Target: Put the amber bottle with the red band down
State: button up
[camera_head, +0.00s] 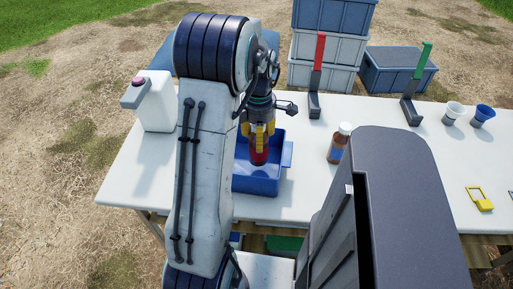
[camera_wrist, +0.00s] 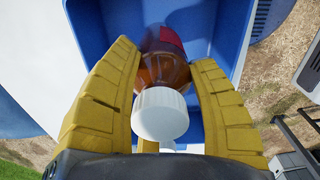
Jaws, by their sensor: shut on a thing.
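My gripper (camera_head: 259,136) points down over the blue tray (camera_head: 262,186) on the white table. Its yellow fingers are shut on the amber bottle with the red band (camera_head: 259,156), whose red part shows below the fingers. In the wrist view, my gripper (camera_wrist: 164,62) has one finger on each side of the bottle (camera_wrist: 160,68), with its white cap towards the camera and part of the red band at the far end. The blue tray (camera_wrist: 88,22) lies behind it. I cannot tell whether the bottle touches the tray floor.
Another amber bottle (camera_head: 337,146) with a white cap stands right of the tray. A white jug (camera_head: 155,103) stands at the left. Red (camera_head: 319,52) and green (camera_head: 423,60) upright markers, two cups, and a yellow item (camera_head: 481,200) are on the table. Crates stand behind.

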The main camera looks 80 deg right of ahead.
jog(key=shift+f, duration=2.1)
jog(key=shift+f, duration=0.1)
jog(key=o, duration=1.2)
notch_tip(320, 180, up, 12)
jog(key=shift+f+p, duration=0.1)
jog(key=shift+p, duration=0.4)
jog(key=shift+r, duration=0.2)
